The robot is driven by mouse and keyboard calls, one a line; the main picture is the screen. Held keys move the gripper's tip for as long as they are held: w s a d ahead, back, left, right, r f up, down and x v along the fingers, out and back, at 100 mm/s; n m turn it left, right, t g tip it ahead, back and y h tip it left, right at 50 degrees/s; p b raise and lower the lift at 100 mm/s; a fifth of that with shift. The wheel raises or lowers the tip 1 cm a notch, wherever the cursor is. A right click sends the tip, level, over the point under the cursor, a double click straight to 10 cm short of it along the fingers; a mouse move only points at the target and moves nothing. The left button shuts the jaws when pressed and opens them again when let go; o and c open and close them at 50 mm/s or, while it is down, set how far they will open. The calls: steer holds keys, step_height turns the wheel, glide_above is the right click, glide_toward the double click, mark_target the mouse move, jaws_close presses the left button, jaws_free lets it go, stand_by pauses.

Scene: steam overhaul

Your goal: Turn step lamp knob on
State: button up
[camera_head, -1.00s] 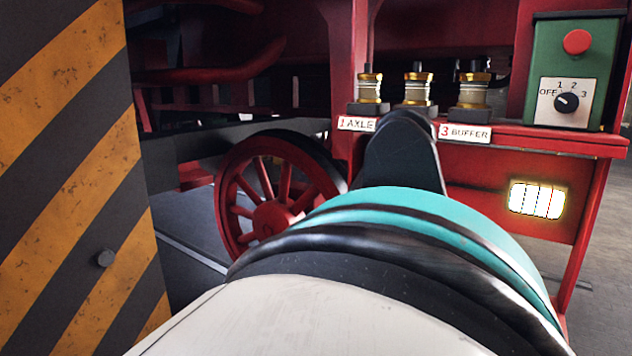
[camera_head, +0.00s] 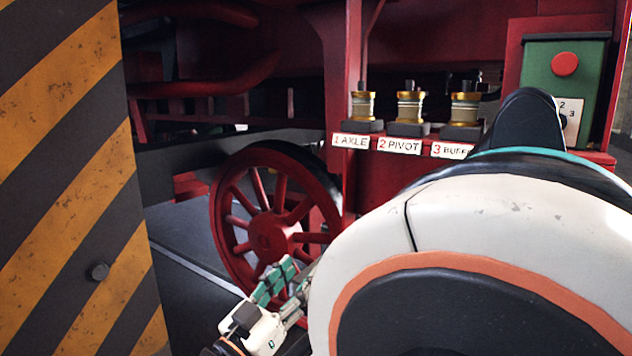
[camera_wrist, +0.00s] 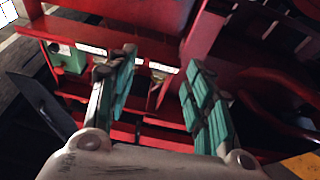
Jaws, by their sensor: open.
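A green control box (camera_head: 538,72) with a red button (camera_head: 565,64) stands at the right end of the red beam in the head view. Part of its white dial plate (camera_head: 572,112) shows the numbers 2 and 3; my arm hides the dark knob. The box also appears small at the left of the wrist view (camera_wrist: 66,58). My gripper (camera_head: 292,272) is low in front of the red wheel in the head view, well left of and below the box. In the wrist view its green-padded fingers (camera_wrist: 160,60) are spread, with nothing held between them.
Three brass-topped cups (camera_head: 410,106) stand on the red beam behind labels 1 AXLE, 2 PIVOT and 3 BUFFER. A red spoked wheel (camera_head: 265,240) is below. A yellow-and-black striped pillar (camera_head: 70,180) fills the left side.

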steer(key=w+d+r+n+t+p, duration=0.1)
steer(key=w+d+r+t, duration=0.1)
steer(key=w+d+r, duration=0.2)
steer(key=w+d+r+n+t+p, duration=0.2)
steer(key=d+r, duration=0.4)
steer(key=r, duration=0.5)
steer(key=shift+w+d+r+t, duration=0.3)
steer(key=shift+w+t, duration=0.3)
steer(key=shift+w, duration=0.3)
